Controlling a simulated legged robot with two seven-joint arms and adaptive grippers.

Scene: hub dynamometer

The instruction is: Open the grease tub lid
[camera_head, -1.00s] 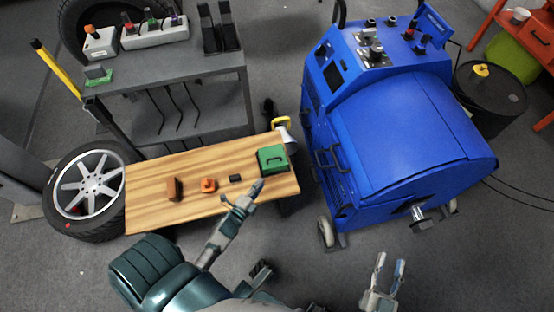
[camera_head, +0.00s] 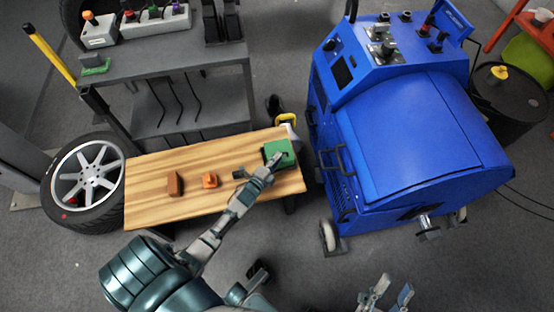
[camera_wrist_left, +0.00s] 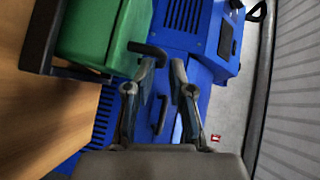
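The grease tub appears to be the green box (camera_head: 279,152) at the right end of the wooden bench top (camera_head: 150,196). The green box also shows in the left wrist view (camera_wrist_left: 98,32), with a dark handle (camera_wrist_left: 148,49) sticking out from it. My left gripper (camera_head: 270,163) is at the near side of the box in the head view. In the left wrist view its fingers (camera_wrist_left: 163,68) are apart, with the handle close to the left fingertip; I cannot tell whether they touch. My right gripper (camera_head: 390,290) is open and empty over the floor.
A brown block (camera_head: 174,184) and an orange item (camera_head: 210,180) lie on the bench. The blue dynamometer cabinet (camera_head: 410,140) stands just right of the bench. A grey shelf (camera_head: 190,85) stands behind, and a wheel (camera_head: 85,182) is at left.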

